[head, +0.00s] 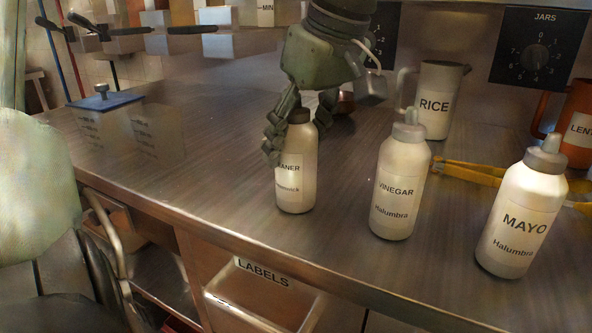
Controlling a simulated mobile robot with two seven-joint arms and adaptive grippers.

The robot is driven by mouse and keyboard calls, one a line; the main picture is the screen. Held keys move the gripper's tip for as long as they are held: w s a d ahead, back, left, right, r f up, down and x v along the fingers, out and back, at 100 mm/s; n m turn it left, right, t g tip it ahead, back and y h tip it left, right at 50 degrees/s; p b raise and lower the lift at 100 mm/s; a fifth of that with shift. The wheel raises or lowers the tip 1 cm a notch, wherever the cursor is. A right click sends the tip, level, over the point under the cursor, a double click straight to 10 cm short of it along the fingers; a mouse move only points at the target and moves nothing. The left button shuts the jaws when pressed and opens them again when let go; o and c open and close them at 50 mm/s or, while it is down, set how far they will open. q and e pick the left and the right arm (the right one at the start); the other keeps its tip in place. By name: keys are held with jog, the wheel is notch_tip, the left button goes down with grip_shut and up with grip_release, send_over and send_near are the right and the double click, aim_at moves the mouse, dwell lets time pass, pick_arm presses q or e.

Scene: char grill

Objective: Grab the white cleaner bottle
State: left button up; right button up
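The white cleaner bottle (296,190) stands upright on the steel counter, with a dark cap and a label partly covered by a finger. My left gripper (298,140) comes down over it from above. Its dark fingers are spread, one in front of the bottle's upper left side and one at the right of the cap. The bottle's top is between them. I cannot see clearly whether the fingers touch it. My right gripper is not in view.
White vinegar (397,195) and mayo (520,220) bottles stand to the right. Behind them are a rice jug (438,100), yellow-handled tongs (470,172) and an orange lentil jug (578,125). The counter's front edge is close.

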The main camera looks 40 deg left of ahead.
pick_arm(q)
jog(key=c, duration=1)
jog(key=shift+r, duration=0.1)
